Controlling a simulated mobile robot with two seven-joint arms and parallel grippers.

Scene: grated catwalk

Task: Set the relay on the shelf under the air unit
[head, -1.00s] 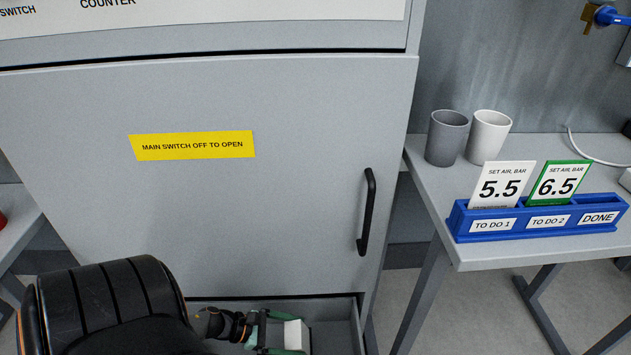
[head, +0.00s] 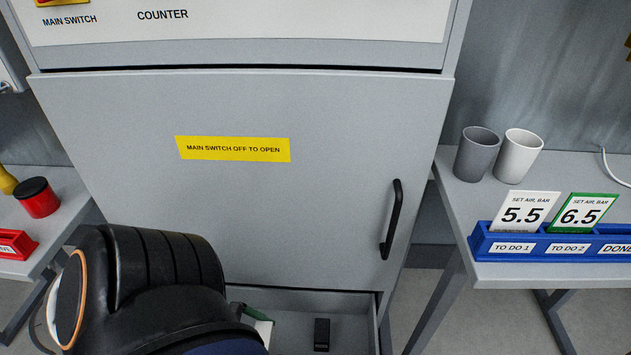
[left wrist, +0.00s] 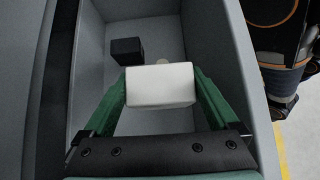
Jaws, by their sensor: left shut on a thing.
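My left gripper (left wrist: 160,88) is shut on a white block (left wrist: 160,86), which may be the relay. The green fingers press its two sides, over the open grey drawer (left wrist: 225,75). In the head view my own arm hides most of the gripper; only a bit of green finger (head: 257,315) and a sliver of the white block (head: 264,331) show. A small black block (head: 321,335) lies in the drawer, apart from the gripper; it also shows in the left wrist view (left wrist: 126,51). The air unit and its shelf are not in view. My right gripper is not in view.
The cabinet door (head: 300,210) above the drawer is closed, with a black handle (head: 391,220). The right table holds two cups (head: 477,153) and a blue card rack (head: 500,243).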

